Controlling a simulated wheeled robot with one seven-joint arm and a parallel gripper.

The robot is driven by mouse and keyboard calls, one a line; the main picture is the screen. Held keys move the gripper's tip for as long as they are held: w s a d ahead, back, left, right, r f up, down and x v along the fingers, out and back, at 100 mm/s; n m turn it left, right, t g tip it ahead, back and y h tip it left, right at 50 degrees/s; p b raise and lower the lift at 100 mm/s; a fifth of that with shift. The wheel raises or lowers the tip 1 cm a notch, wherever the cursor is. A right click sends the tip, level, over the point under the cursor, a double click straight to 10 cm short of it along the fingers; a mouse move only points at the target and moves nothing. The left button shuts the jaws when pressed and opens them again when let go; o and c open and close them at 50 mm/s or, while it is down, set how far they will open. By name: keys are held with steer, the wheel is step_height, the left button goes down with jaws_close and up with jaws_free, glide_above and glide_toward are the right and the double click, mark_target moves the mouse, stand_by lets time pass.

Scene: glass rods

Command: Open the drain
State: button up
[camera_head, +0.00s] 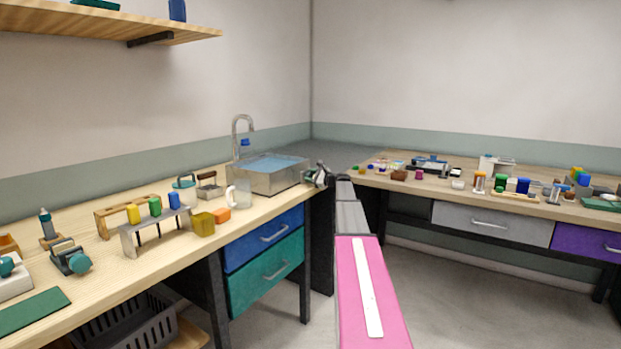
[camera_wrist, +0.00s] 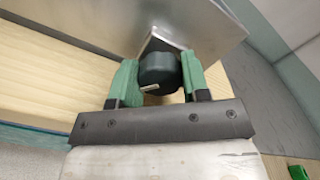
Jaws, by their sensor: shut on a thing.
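The metal sink (camera_head: 262,182) is a square steel basin full of blue water, standing on the wooden bench. A curved faucet (camera_head: 240,128) rises behind it. My gripper (camera_head: 318,176) reaches the sink's right side in the head view. In the wrist view, my gripper (camera_wrist: 158,80) has its green fingers on both sides of a dark round knob (camera_wrist: 158,70) with a small pale mark. It is shut on the knob, which sits against the steel sink wall (camera_wrist: 195,25). The drain itself is hidden.
Drawers, blue (camera_head: 265,238) and teal (camera_head: 267,275), are below the bench. A second bench (camera_head: 480,205) with small items stands at the right. The floor between is open.

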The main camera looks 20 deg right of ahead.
steer(key=n, duration=0.3)
steer(key=shift+s+n, duration=0.1)
steer(key=shift+n, duration=0.3)
steer(key=shift+f+n, duration=0.1)
steer(key=shift+n, duration=1.7)
steer(key=o, duration=0.9)
